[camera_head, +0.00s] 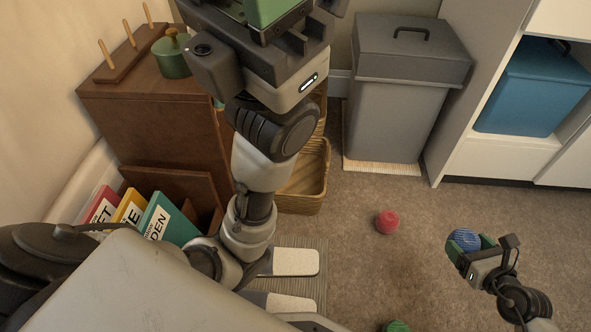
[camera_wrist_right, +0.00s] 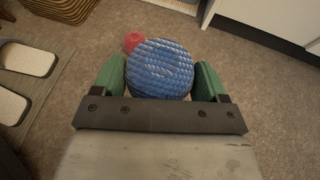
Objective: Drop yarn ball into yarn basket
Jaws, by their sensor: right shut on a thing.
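A blue yarn ball (camera_head: 464,239) is held between the green fingers of my right gripper (camera_head: 470,247), on the right side of the head view. In the right wrist view the blue ball (camera_wrist_right: 160,70) fills the space between both fingers (camera_wrist_right: 160,85). A tan wicker basket (camera_head: 308,182) stands on the floor left of it, well apart, partly hidden behind my left arm. Its edge also shows at the top left of the right wrist view (camera_wrist_right: 62,8). My left gripper (camera_head: 275,12) is cut off at the top of the head view; its fingertips cannot be made out.
A red ball (camera_head: 387,221) and a green ball (camera_head: 396,326) lie on the carpet. A grey lidded bin (camera_head: 388,115) stands behind. A brown cabinet (camera_head: 155,125) is left, with slippers (camera_head: 295,261) on a mat below. Carpet between basket and right gripper is mostly clear.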

